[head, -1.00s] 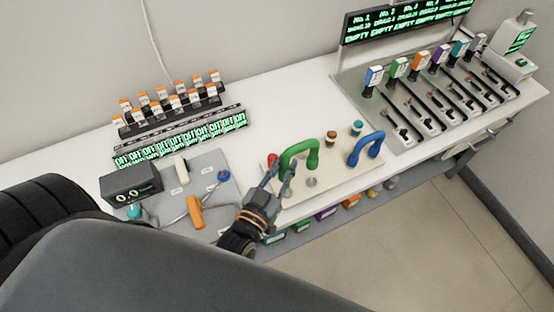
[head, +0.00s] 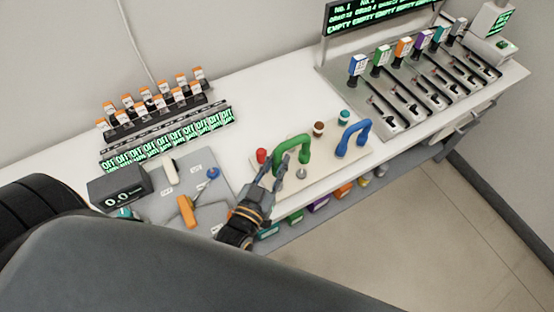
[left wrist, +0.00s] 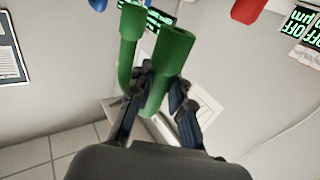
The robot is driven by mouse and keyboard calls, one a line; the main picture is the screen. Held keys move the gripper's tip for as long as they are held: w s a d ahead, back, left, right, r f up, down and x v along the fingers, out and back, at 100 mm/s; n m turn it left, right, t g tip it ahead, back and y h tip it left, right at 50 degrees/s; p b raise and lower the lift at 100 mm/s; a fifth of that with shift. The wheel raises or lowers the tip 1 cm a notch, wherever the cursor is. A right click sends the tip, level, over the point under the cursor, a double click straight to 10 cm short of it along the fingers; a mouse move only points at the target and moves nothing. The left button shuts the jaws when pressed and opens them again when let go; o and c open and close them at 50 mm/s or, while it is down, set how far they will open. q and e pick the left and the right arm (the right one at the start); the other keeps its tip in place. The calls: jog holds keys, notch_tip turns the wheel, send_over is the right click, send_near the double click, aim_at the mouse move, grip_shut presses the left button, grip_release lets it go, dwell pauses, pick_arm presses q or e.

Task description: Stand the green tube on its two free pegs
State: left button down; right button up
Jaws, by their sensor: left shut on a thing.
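The green tube (head: 293,140) is an upside-down U above the pale peg board (head: 322,178). My left gripper (head: 281,166) is shut on its near left leg. The left wrist view shows the tube (left wrist: 176,48) between my left fingers (left wrist: 160,82), with its open ends away from the palm. A short grey peg (head: 301,174) stands on the board below the tube, near the front edge. Whether the tube's ends touch the board or any peg cannot be told. My right gripper is not in view.
On or beside the board are a red piece (head: 261,156), a brown-topped piece (head: 319,128), a teal-topped piece (head: 344,117) and a blue tube (head: 354,138). A grey mat (head: 190,160) with a scale (head: 118,188) lies left. Dispensers (head: 400,85) stand at back right.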

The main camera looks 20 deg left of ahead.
aim_at(274, 175)
pick_arm(q)
notch_tip(274, 175, down, 2)
jog(key=shift+f+b, duration=0.1)
jog(key=shift+b, duration=0.5)
jog(key=shift+f+b, duration=0.45)
jog(key=shift+f, duration=0.25)
jog(key=shift+p, duration=0.3)
jog(key=shift+p, duration=0.4)
dwell(0.5)
dwell(0.4)
jog(key=shift+f+b, duration=1.15)
jog(key=shift+f, duration=0.65)
